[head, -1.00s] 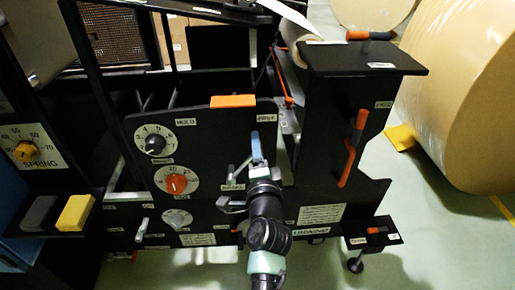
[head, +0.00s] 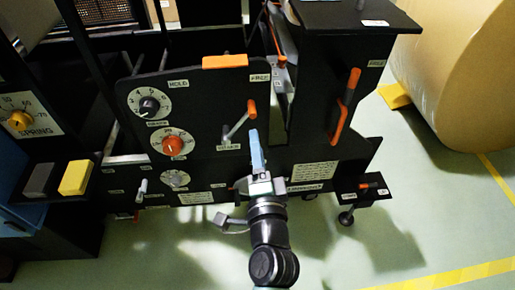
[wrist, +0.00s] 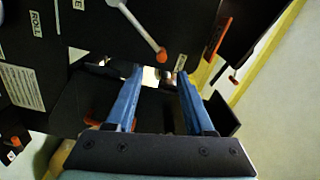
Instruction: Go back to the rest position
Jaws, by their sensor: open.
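My gripper (head: 257,152) has blue fingers and is in front of the black machine panel (head: 205,165), below a lever (head: 238,123) with an orange knob. In the wrist view my gripper (wrist: 160,85) shows two blue fingers spread apart with nothing between them. The lever (wrist: 140,30) shows beyond the fingertips there, its orange knob close to the gap in the picture. Whether the fingers touch the panel cannot be told from the head view, but the lever stands apart from them.
The panel carries a dark dial (head: 149,104), an orange dial (head: 172,145) and a grey dial (head: 174,178). A long orange handle (head: 345,105) is on the right. A large kraft roll (head: 450,70) stands at the right. Green floor (head: 410,240) is open in front.

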